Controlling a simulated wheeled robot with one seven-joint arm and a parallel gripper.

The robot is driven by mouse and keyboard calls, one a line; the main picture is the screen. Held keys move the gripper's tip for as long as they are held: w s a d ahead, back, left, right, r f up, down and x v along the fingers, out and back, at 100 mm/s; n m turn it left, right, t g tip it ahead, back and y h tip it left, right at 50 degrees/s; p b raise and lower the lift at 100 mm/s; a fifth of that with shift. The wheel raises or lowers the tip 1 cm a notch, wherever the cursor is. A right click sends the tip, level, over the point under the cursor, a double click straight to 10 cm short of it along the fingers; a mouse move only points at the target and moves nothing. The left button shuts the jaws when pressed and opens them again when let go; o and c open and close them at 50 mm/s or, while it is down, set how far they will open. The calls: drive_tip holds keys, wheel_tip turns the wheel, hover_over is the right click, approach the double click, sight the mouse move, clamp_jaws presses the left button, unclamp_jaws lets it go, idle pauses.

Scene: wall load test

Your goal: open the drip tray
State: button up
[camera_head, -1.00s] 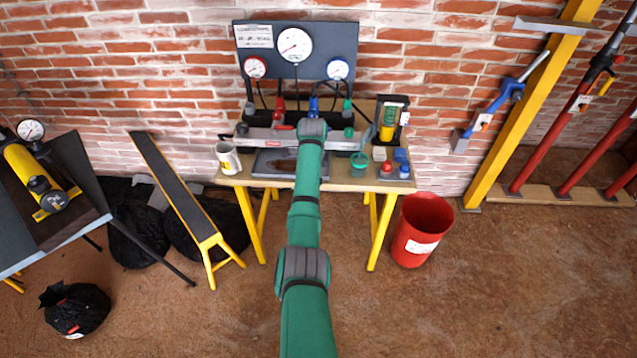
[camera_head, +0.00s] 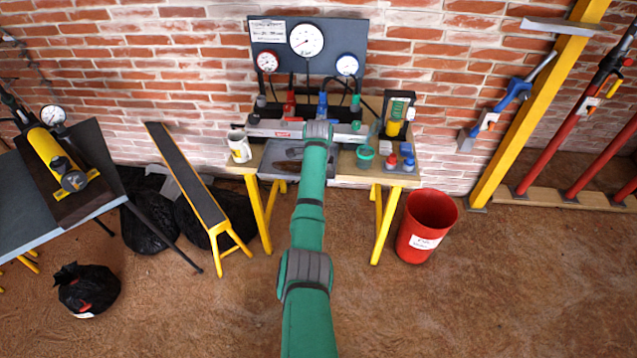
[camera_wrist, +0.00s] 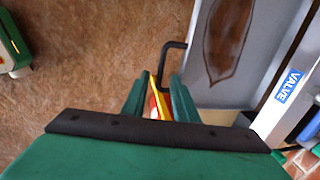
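The drip tray (camera_head: 266,166) is a grey shallow tray with a dark brown stain, set into the front of the bench. Its front sticks out past the bench's front edge. In the wrist view the tray (camera_wrist: 208,92) is at the upper right, with a black bar handle (camera_wrist: 167,62) on its front side. My gripper (camera_wrist: 161,76) has two green fingers that stand apart. The handle's lower end is at the fingertips; I cannot tell whether they touch it.
A gauge panel (camera_head: 337,72) stands behind. A red bucket (camera_head: 428,226) stands right of the bench, a narrow yellow-legged bench (camera_head: 188,178) left. The floor in front is clear.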

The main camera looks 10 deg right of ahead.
wheel_tip(320, 180, up, 11)
drive_tip(key=s, duration=0.2)
drive_tip(key=shift+a+f, duration=0.15)
drive_tip(key=shift+a, duration=0.05)
idle(0.7)
